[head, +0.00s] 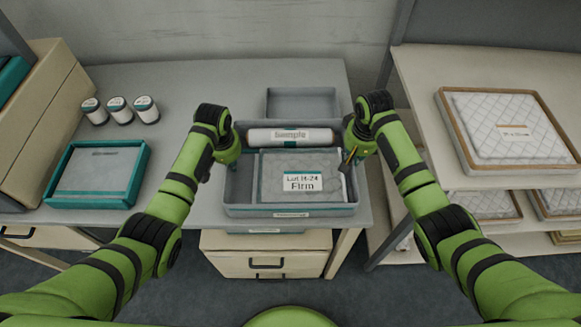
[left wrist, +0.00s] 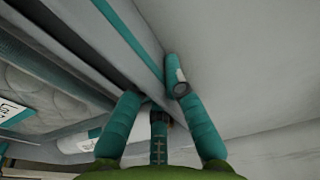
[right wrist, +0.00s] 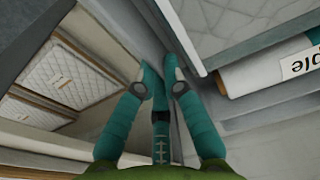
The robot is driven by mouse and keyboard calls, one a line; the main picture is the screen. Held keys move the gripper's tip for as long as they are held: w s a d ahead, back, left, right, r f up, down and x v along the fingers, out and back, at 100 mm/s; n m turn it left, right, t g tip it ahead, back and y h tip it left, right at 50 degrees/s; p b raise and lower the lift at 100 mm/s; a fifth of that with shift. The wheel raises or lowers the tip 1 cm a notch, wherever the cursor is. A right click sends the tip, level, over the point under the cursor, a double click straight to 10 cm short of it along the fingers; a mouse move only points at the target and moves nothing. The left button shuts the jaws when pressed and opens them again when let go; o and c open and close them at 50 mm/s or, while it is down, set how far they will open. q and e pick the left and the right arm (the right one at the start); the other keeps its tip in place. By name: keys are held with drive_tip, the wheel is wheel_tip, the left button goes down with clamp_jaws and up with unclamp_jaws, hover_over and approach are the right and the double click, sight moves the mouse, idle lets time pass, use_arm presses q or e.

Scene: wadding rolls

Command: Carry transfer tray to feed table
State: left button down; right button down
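The transfer tray (head: 290,211) is a grey, shallow, open tray near the front edge of the grey table. It holds a white roll (head: 311,137) labelled "Sample" at its back and a quilted grey pack (head: 269,167) labelled "Lot H-24 Firm". My left gripper (head: 228,158) is at the tray's left end wall. My right gripper (head: 350,157) is at its right end wall. In the wrist views, the left fingers (left wrist: 156,92) and right fingers (right wrist: 161,78) are close beside the walls. Whether they clamp them is unclear. Whether the tray rests on the table is also unclear.
A smaller grey tray (head: 302,91) lies behind the transfer tray. A teal-rimmed tray (head: 137,177) and several white spools (head: 118,109) are on the table's left. The right shelf table (head: 417,80) carries a wood-framed quilted pad (head: 515,129). Drawers (head: 266,264) stand below in front.

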use_arm(q)
drive_tip(key=shift+w+r, duration=0.15)
drive_tip(key=shift+r, duration=0.1)
use_arm(e)
drive_tip(key=shift+w+r, duration=0.15)
drive_tip(key=shift+r, duration=0.1)
